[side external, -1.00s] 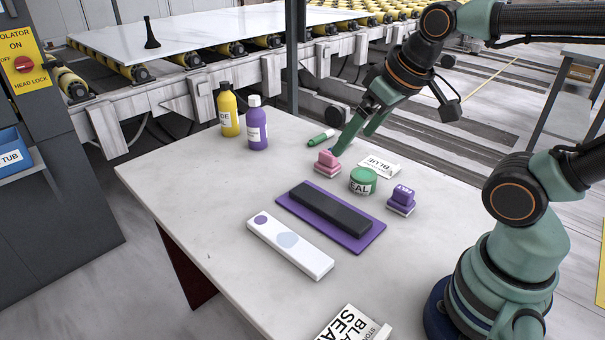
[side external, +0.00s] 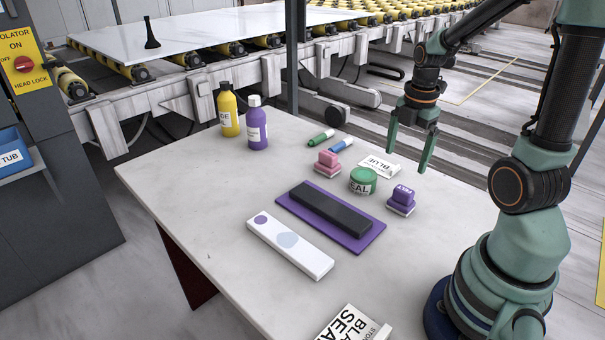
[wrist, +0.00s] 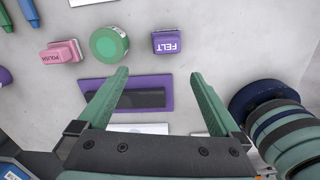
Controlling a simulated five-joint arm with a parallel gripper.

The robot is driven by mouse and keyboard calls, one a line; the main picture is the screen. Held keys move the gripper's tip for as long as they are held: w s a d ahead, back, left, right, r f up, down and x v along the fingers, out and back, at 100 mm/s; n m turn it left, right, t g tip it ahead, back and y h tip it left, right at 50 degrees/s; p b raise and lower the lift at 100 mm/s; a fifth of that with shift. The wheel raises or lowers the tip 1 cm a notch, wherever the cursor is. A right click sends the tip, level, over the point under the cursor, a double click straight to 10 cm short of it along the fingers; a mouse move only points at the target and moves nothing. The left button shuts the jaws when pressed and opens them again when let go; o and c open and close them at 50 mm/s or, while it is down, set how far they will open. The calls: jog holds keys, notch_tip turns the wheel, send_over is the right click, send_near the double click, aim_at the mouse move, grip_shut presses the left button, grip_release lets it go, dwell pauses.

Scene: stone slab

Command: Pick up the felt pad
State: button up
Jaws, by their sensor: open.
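The felt pad is a small purple block labelled FELT (side external: 402,198) with a pale base, on the right part of the slab table. It also shows in the wrist view (wrist: 167,42), just beyond the gap between my fingertips. My gripper (side external: 408,161) points down with its fingers apart and nothing between them. In the side view it appears above and behind the felt pad, not touching it. Its two green fingers also show in the wrist view (wrist: 159,73).
A green-lidded tub (side external: 363,181) and a pink pad (side external: 327,163) stand left of the felt pad. A dark bar (side external: 330,208) lies on a purple mat (side external: 363,243). A white card (side external: 380,166), two markers and two bottles are farther back. The front-left tabletop is clear.

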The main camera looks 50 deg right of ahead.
aim_at(405, 189)
jog(key=shift+s+d+f+n, duration=0.3)
jog(key=shift+d+f+n, duration=0.2)
jog(key=shift+s+d+f+n, duration=0.3)
jog(key=shift+d+f+n, duration=0.15)
jog(key=shift+n, duration=0.05)
jog(key=shift+w+a+f, duration=0.1)
jog(key=shift+f, duration=2.9)
jog(key=shift+w+f, duration=0.1)
jog(key=shift+f, duration=2.85)
jog(key=c, duration=1.4)
notch_tip(405, 189, up, 20)
